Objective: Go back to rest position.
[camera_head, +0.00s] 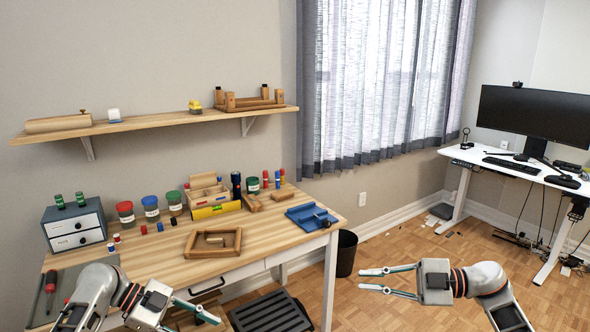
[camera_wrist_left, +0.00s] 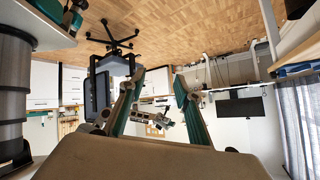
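My right gripper (camera_head: 388,281) is in the head view at the lower right, over the wood floor. Its two fingers are apart and nothing is between them. My left gripper (camera_head: 196,312) is in the head view at the bottom, in front of the workbench, partly cut off by the frame edge. In the left wrist view its two green-padded fingers (camera_wrist_left: 153,103) stand apart with no object held between them. Both grippers are clear of the objects on the bench.
The wooden workbench (camera_head: 165,262) holds a wooden frame (camera_head: 213,243), a blue tool (camera_head: 311,217), several jars and a small drawer box (camera_head: 74,226). A shelf (camera_head: 160,122) hangs above. A black bin (camera_head: 346,254) stands right of the bench. A white desk (camera_head: 520,172) with a monitor is farther right.

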